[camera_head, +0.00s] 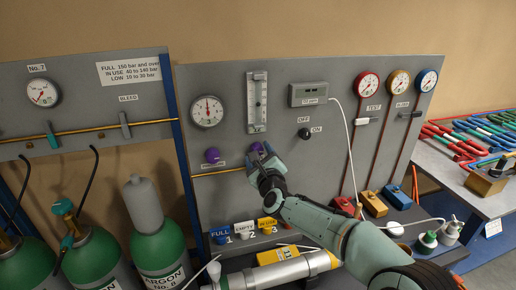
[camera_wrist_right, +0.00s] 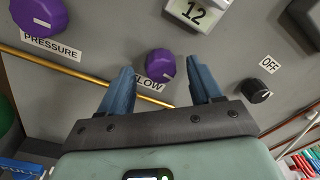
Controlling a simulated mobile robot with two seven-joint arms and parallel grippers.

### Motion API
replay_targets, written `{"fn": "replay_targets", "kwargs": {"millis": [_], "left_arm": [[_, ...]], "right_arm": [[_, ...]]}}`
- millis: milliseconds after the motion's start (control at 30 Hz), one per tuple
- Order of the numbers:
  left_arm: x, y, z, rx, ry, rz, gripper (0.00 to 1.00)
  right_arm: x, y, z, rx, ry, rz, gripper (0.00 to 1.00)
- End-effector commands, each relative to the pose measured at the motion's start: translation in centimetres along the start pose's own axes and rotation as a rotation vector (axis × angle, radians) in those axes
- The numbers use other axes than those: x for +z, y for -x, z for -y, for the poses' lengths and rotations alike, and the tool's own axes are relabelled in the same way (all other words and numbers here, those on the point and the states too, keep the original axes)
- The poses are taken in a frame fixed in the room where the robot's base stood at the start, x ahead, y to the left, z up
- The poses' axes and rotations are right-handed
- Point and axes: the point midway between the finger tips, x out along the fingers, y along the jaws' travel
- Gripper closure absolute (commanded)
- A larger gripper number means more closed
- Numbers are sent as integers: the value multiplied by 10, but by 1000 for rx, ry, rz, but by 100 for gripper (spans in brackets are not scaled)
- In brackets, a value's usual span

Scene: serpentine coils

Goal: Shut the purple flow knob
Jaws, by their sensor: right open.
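The purple flow knob (camera_wrist_right: 159,62) is a small faceted knob on the grey panel, above the FLOW label (camera_wrist_right: 149,84). In the head view the flow knob (camera_head: 257,146) is partly covered by my right gripper (camera_head: 262,160). In the right wrist view my right gripper (camera_wrist_right: 161,72) is open, with one blue finger on each side of the knob's lower part in the picture. I cannot tell whether the fingers touch it. A larger purple pressure knob (camera_wrist_right: 39,16) sits to the left; it also shows in the head view (camera_head: 212,155). My left gripper is not in view.
A black OFF/ON knob (camera_wrist_right: 256,91) is right of the gripper. A flow tube gauge (camera_head: 257,102) is above the flow knob. A yellow pipe (camera_wrist_right: 70,72) runs across the panel. Green gas cylinders (camera_head: 160,255) stand at left; colored blocks (camera_head: 372,203) sit below right.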

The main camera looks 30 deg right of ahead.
Motion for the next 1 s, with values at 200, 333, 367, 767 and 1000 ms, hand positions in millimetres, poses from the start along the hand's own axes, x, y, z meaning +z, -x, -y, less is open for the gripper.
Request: {"fn": "replay_targets", "kwargs": {"millis": [200,333,367,767,1000], "left_arm": [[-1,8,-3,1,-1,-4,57],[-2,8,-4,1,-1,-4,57],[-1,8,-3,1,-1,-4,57],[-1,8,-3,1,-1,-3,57],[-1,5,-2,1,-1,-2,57]], "right_arm": [[0,-18,1,-1,0,-1,36],[0,-20,0,-1,0,-1,36],[0,-20,0,-1,0,-1,36],[0,-20,0,-1,0,0,92],[0,-19,0,-2,29,2,92]]}}
